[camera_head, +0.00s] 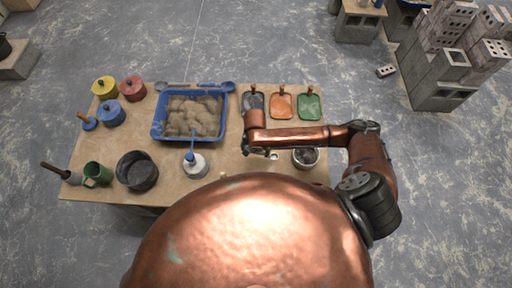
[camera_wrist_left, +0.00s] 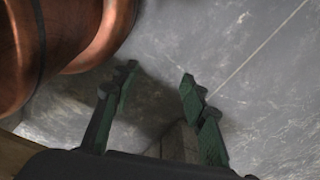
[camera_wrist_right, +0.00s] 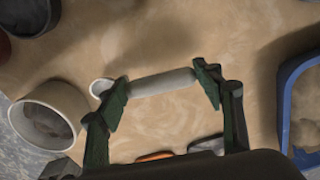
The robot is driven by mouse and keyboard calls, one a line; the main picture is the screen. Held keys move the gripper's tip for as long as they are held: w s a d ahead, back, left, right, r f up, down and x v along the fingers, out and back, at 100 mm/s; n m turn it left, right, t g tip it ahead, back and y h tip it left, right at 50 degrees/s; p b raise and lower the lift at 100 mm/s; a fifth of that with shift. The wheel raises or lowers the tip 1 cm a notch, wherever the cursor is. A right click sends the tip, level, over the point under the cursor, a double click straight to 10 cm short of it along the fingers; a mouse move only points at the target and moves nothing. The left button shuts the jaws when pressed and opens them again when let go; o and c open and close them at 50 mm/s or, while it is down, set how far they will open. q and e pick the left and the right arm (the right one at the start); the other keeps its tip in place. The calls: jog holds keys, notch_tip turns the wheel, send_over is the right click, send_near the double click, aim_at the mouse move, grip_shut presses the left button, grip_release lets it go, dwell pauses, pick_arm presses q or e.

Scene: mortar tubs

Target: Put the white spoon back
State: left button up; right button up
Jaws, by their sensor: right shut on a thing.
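The white spoon (camera_wrist_right: 162,82) is held in my right gripper (camera_wrist_right: 165,88), whose fingers close on its handle in the right wrist view. Its small round white end (camera_wrist_right: 100,88) sticks out past the left finger. In the head view that white end (camera_head: 273,155) shows just right of my right gripper (camera_head: 247,151), over the front right part of the table. I cannot tell whether the spoon touches the table. My left gripper (camera_wrist_left: 158,100) is open and empty above the grey floor, and it is not seen in the head view.
A pale pot with dark contents (camera_head: 305,163) stands right of the spoon. The blue tray of sand (camera_head: 155,136) is to the left, and a white tub (camera_head: 196,170) before it. Orange (camera_head: 281,108) and green (camera_head: 309,108) scoops lie behind my right forearm.

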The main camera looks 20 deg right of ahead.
jog(key=shift+f+b, duration=0.35)
jog(key=shift+f, duration=0.05)
jog(key=shift+f+b, duration=1)
jog(key=shift+b, duration=0.5)
pick_arm(q)
notch_tip(320, 180, down, 6)
jog(key=b, duration=0.2)
jog(key=shift+s+b, duration=0.3)
jog(key=shift+s, duration=0.15)
pick_arm(e)
jog(key=shift+f, duration=0.85)
pick_arm(q)
jog(key=shift+s, duration=0.1)
pick_arm(e)
jog(key=shift+f, duration=0.35)
jog(key=o, duration=1.8)
